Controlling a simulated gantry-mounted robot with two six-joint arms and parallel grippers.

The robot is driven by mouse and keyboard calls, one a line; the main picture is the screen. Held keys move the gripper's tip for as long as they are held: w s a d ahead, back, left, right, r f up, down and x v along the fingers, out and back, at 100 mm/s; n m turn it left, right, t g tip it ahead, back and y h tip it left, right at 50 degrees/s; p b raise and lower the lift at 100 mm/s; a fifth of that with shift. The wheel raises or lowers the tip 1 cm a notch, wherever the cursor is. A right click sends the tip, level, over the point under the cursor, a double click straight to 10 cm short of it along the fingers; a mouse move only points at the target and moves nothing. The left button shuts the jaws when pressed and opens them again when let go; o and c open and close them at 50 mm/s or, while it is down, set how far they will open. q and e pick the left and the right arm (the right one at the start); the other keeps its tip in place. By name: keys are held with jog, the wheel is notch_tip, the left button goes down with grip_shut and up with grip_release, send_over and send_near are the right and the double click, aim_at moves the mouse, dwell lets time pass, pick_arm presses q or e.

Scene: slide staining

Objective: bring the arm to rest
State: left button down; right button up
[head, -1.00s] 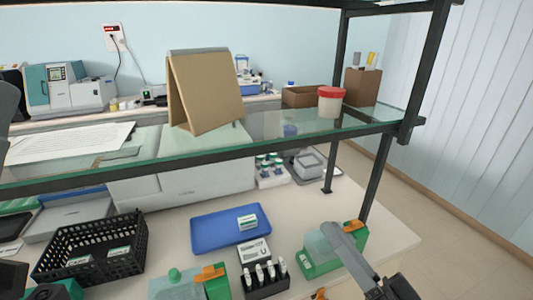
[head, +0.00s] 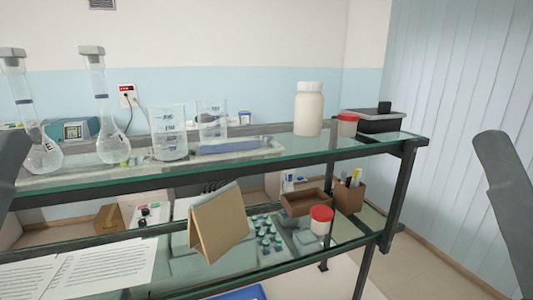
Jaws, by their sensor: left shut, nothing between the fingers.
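A grey link of my left arm shows at the left picture edge, in front of the shelf. A grey link of my right arm rises at the right edge, in front of the pale slatted wall. Neither link touches anything that I can see. The fingers of both grippers are outside the picture, so I see no gripper at the shelf or bench.
A two-tier glass shelf (head: 345,148) fills the middle. Its top holds flasks (head: 110,145), beakers (head: 168,138), a white bottle (head: 309,110) and a black tray (head: 378,124). Below are a brown easel-like board (head: 220,225), a red-lidded jar (head: 321,220) and paper sheets (head: 80,270).

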pick_arm(q)
notch_tip(320, 180, up, 16)
jog(key=p, duration=1.2)
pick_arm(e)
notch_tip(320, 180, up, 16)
pick_arm(q)
jog(key=shift+r, duration=0.1)
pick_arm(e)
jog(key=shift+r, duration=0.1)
